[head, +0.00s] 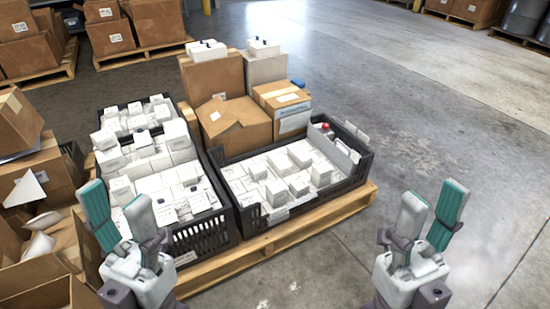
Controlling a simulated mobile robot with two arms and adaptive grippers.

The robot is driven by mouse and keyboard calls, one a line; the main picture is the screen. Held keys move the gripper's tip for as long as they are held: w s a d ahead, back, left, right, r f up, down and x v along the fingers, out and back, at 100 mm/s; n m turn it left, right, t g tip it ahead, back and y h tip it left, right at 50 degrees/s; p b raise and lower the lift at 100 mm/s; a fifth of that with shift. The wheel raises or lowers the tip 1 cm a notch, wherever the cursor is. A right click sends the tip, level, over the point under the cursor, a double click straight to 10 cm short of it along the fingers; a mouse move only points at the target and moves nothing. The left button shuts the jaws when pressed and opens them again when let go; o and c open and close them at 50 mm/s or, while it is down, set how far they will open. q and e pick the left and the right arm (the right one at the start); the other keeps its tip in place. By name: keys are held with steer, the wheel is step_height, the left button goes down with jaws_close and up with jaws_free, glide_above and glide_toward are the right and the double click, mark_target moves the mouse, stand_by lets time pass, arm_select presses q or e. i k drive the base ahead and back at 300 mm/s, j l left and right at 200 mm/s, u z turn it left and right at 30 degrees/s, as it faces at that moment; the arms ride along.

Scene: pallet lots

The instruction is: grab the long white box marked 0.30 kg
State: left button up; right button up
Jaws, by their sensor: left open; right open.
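Many small white boxes fill two black crates on a wooden pallet (345,207). The left crate (205,236) holds stacked white boxes, and the right crate (300,203) holds low rows of them. Their print is too small to read, so I cannot tell which box is marked 0.30 kg. A longer pale box (335,152) stands along the right crate's right side. My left gripper (117,208) is open and empty, overlapping the left crate's near left part in the picture. My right gripper (432,205) is open and empty, right of the pallet, apart from the boxes.
Brown cartons (233,125) stand behind the right crate, with white boxes (206,50) on top. More cartons and an open one (50,250) crowd the left side. Bare concrete floor (440,110) lies open to the right.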

mark_target(277, 163)
steer(key=i+l+u, duration=0.15)
steer(key=u, duration=0.3)
steer(key=i+l+u, duration=0.15)
steer(key=u, duration=0.35)
steer(key=i+l+u, duration=0.1)
steer(key=l, duration=0.3)
steer(key=i+l, duration=0.2)
steer(key=l, duration=0.25)
steer(key=i+l+u, duration=0.15)
steer(key=l, duration=0.3)
steer(key=i+l, duration=0.1)
steer(key=l, duration=0.35)
steer(key=i+l+u, duration=0.15)
steer(key=l, duration=0.3)
